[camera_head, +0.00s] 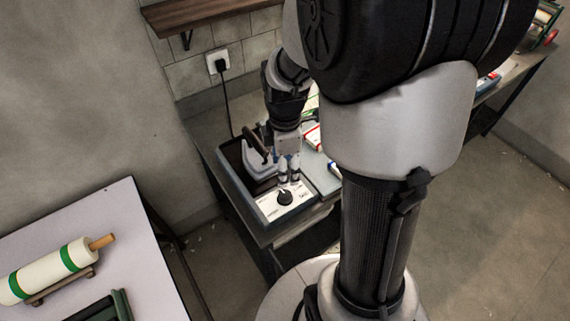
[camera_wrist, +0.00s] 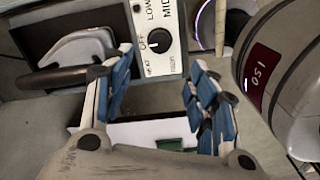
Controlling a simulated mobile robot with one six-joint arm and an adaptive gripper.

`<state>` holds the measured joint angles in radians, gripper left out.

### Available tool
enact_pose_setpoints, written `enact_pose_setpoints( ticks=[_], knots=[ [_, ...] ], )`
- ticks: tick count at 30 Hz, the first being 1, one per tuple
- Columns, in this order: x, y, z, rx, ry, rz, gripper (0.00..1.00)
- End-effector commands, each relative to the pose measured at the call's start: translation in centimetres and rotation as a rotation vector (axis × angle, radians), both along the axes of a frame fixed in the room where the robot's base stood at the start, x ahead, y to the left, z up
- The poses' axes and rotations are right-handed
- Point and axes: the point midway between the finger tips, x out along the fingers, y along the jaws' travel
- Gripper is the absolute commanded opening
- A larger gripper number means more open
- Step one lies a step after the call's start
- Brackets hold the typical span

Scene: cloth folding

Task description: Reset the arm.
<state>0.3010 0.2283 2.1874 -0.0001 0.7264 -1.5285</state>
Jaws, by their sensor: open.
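My gripper (camera_head: 289,177) is open above the front of a blue-grey device on the far bench, close to its control panel (camera_head: 270,204). In the wrist view my gripper (camera_wrist: 160,64) shows two spread fingers with blue pads and nothing between them. Beyond the fingertips is a black knob (camera_wrist: 159,41) on a white panel with printed settings including OFF, LOW and MID. The knob also shows in the head view (camera_head: 285,197). I cannot tell whether the fingers touch the panel. A grey iron-like tool (camera_head: 258,162) with a dark handle rests in the device's tray.
A pale table (camera_head: 120,213) at left holds a white roll (camera_head: 45,272) with green bands on a wooden stand, and a green object (camera_head: 103,307). A wooden shelf (camera_head: 195,14) and a plugged-in socket (camera_head: 217,62) are on the wall. My arm hides much of the bench.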

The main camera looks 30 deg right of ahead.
Motion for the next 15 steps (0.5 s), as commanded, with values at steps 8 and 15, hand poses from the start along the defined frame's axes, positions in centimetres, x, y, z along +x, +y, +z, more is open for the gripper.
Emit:
enact_pose_setpoints(
  ticks=[8, 15],
  knots=[
    [0.0, 0.0, 0.0, 0.000, -0.001, 0.000, 0.53],
    [-0.4, 1.0, 2.0, -0.008, -0.035, -0.081, 0.53]
  ],
)
